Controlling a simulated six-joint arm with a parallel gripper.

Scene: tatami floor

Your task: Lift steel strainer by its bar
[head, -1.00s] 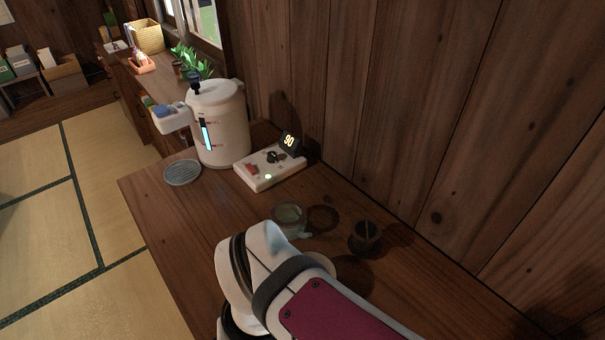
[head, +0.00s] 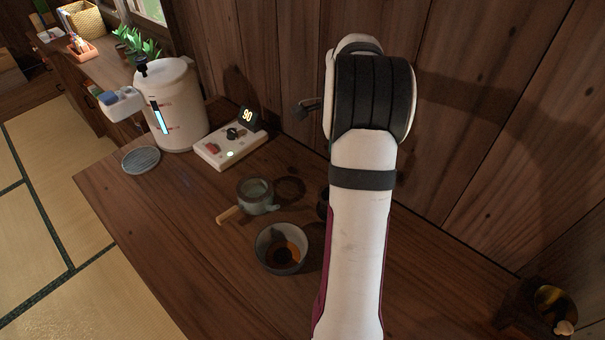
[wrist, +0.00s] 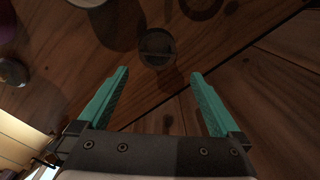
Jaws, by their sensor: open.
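The steel strainer shows in the wrist view as a small dark round cup (wrist: 157,50) with a thin bar across its top. It stands on the wooden counter, just beyond my fingertips and roughly centred between them. In the head view only a dark sliver of it (head: 322,204) shows; my arm hides the rest. My gripper (wrist: 160,73) has two teal fingers spread apart with nothing between them. In the head view my gripper's fingers cannot be made out clearly behind the arm.
A pot with a wooden handle (head: 255,196) and a bowl with brown content (head: 265,242) stand left of the strainer. A white control box (head: 230,146) and a large dispenser (head: 178,108) are farther back. The wooden wall (head: 470,130) rises close behind. A dark box (head: 520,308) sits lower right.

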